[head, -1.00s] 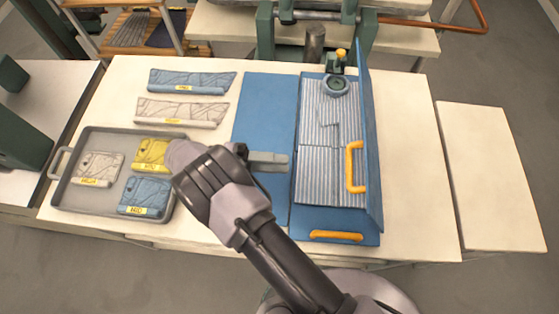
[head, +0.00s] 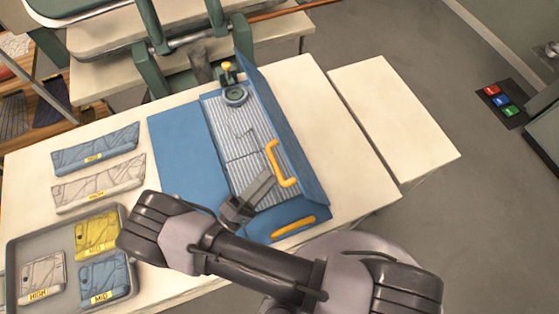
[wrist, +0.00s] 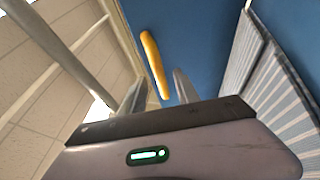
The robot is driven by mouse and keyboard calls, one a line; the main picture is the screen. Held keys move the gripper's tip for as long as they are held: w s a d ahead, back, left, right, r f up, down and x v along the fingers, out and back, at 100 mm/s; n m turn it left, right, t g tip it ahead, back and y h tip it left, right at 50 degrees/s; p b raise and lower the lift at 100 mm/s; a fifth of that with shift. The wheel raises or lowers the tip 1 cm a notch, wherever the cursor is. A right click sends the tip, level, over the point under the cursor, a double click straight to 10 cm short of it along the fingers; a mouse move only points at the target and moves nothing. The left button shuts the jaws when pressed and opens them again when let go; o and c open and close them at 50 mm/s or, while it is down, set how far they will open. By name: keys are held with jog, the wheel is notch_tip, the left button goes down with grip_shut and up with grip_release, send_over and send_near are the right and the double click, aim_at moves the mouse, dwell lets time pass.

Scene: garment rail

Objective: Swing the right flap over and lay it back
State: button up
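The blue folding board lies on the cream table, with a striped grey-blue garment (head: 238,140) on its middle. The right flap (head: 291,140) stands up steeply along the garment's right side. Its orange handle (head: 279,163) faces the garment. My gripper (head: 268,181) is over the lower part of the garment, just left of that handle. In the wrist view my gripper (wrist: 156,88) is open, its fingers apart. The orange handle (wrist: 155,65) shows between and beyond the fingertips, against the blue flap (wrist: 195,45). I cannot tell whether they touch.
The left panel (head: 182,145) lies flat. The front flap (head: 270,222) has another orange handle (head: 294,229). A round dial and yellow knob (head: 228,67) sit at the board's back. A grey tray (head: 67,225) holds folded garments. A bare side table (head: 395,120) stands right.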

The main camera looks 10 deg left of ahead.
aim_at(277, 168)
jog(key=x, duration=0.5)
jog(key=shift+a, duration=0.1)
jog(key=shift+s+a, duration=0.1)
jog(key=shift+s, duration=0.1)
grip_shut()
dwell(1.0)
